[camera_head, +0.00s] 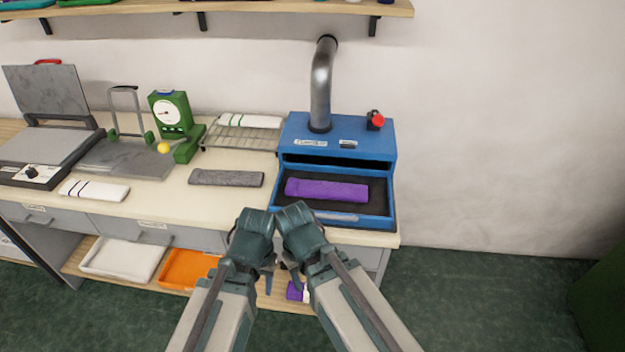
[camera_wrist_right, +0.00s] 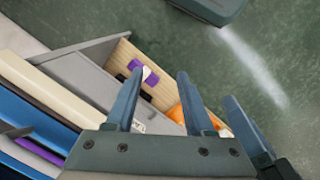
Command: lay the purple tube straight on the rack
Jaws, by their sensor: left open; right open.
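The purple tube (camera_head: 327,190) lies lengthwise, left to right, on the dark bed of the blue machine's open drawer (camera_head: 378,198); part of it also shows in the right wrist view (camera_wrist_right: 40,150). The wire rack (camera_head: 240,136) stands on the bench left of the blue machine, with a white striped tube (camera_head: 250,121) at its back. My left gripper (camera_head: 267,271) and right gripper (camera_head: 292,272) are side by side in front of the bench, pointing down, apart from the purple tube. In the right wrist view my right gripper (camera_wrist_right: 158,84) is open and empty. The left fingers are small in the head view.
A grey tube (camera_head: 226,178) and a white striped tube (camera_head: 94,190) lie on the bench. A green dial gauge (camera_head: 172,115) and a flat press (camera_head: 45,145) stand left. White (camera_head: 122,258) and orange (camera_head: 187,268) trays and a purple-and-white object (camera_wrist_right: 142,70) are below.

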